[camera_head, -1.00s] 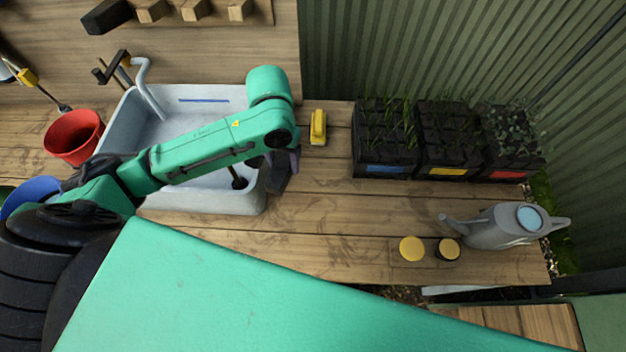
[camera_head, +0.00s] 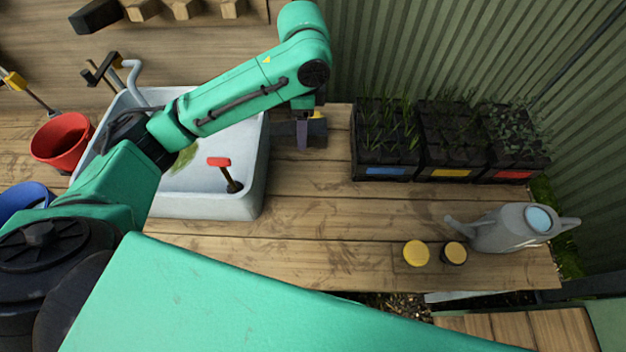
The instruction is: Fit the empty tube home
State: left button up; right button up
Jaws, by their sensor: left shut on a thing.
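My left gripper (camera_head: 300,143) hangs over the bench just right of the sink. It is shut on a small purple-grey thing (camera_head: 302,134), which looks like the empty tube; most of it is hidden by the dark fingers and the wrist. Three black cell trays stand at the back right: one with a blue label (camera_head: 387,172), one with a yellow label (camera_head: 449,173) and one with a red label (camera_head: 513,175). Green seedlings grow in them. I cannot make out an empty cell. My right gripper is not in view.
A yellow object (camera_head: 318,114) is mostly hidden behind my left wrist. The grey sink (camera_head: 230,207) holds a red-handled tool (camera_head: 219,162). A watering can (camera_head: 507,230) and two round-topped pots (camera_head: 416,253) (camera_head: 453,253) stand at the front right. The middle of the bench is clear.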

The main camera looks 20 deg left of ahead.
pick_arm(q)
jog(key=shift+d+f+m, duration=0.1)
jog(key=shift+f+m, duration=0.1)
jog(key=shift+m, duration=0.1)
notch_tip(320, 180, down, 19)
jog(key=shift+f, duration=0.1)
jog(key=shift+f, duration=0.1)
jog(key=o, duration=1.3)
jog(key=shift+o, duration=0.2)
notch_tip(320, 180, up, 12)
jog(key=shift+d+b, duration=0.2)
jog(key=shift+b, duration=0.25)
